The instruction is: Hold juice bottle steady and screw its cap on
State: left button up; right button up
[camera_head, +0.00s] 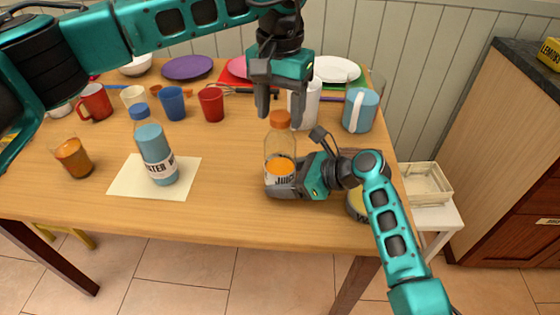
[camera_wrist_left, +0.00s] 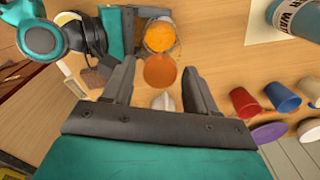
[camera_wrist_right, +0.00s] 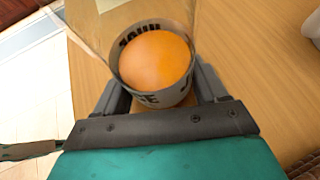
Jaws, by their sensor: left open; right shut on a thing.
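The clear juice bottle (camera_head: 281,150) stands upright near the table's right side, with a label and orange juice low inside. Its orange cap (camera_head: 280,119) sits at the top of the neck; I cannot tell how tightly it is seated. My left gripper (camera_head: 280,112) points down from above, open, with a finger on either side of the cap and gaps visible. The cap also shows between the fingers in the left wrist view (camera_wrist_left: 160,71). My right gripper (camera_head: 284,188) is shut on the bottle's lower body from the right. The label and juice show in the right wrist view (camera_wrist_right: 155,60).
A blue water bottle (camera_head: 157,157) stands on a cream mat (camera_head: 122,181). A glass of orange drink (camera_head: 72,157) is at the left. Cups, plates, a white container (camera_head: 305,100) and a blue pitcher (camera_head: 361,111) line the back. Table between mat and juice bottle is clear.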

pick_arm(q)
jog(key=n, duration=0.4)
jog(key=shift+n, duration=0.4)
jog(key=n, duration=0.4)
jog(key=shift+c, duration=0.4)
jog(key=c, duration=1)
jog(key=m, duration=0.9)
jog(key=shift+m, duration=0.4)
jog(key=m, duration=0.3)
jog(key=shift+m, duration=0.4)
jog(key=o, duration=1.1)
